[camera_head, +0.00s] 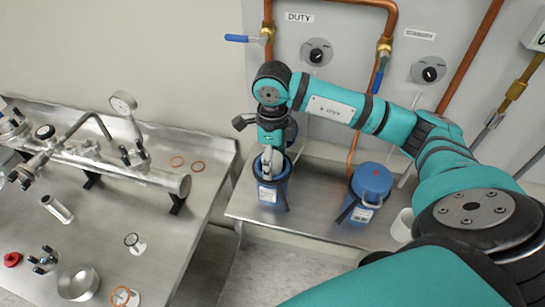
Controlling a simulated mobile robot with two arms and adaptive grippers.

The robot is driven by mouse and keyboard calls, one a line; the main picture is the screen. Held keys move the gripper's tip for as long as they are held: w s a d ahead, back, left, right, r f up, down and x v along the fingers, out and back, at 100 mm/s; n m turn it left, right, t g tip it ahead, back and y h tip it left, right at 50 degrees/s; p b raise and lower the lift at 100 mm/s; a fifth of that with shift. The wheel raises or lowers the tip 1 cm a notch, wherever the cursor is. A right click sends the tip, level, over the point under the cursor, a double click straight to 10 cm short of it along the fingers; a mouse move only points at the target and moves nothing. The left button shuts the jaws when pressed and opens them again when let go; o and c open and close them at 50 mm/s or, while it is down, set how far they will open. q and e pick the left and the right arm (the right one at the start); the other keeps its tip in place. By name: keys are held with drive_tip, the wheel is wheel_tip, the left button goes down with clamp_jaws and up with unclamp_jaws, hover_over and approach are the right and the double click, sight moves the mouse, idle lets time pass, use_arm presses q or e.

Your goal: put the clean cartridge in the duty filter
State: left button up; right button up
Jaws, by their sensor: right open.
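The duty filter is a blue canister (271,196) with a white label and dark straps, standing on the steel shelf under the DUTY sign. Its top looks open. My right gripper (270,166) points down at the canister's mouth, and its fingertips reach about rim height. It is open. A pale shape shows between the fingers, and I cannot tell whether it is a cartridge or part of the gripper. The inside of the canister is hidden. A white cylinder (402,226), possibly a cartridge, stands at the shelf's right, partly covered by my arm. My left gripper is not in view.
A second blue canister (370,186), with a closed lid, stands right of the duty filter. Copper pipes (394,35) and valve handles (244,38) are behind. The left steel bench (150,236) holds a metal manifold (150,178), a bowl (78,282) and small fittings. The shelf between the canisters is clear.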

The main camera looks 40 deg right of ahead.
drive_tip(key=shift+r, duration=0.5)
wheel_tip(320, 180, up, 11)
drive_tip(key=b, duration=0.1)
drive_tip(key=shift+r, duration=0.2)
idle(0.7)
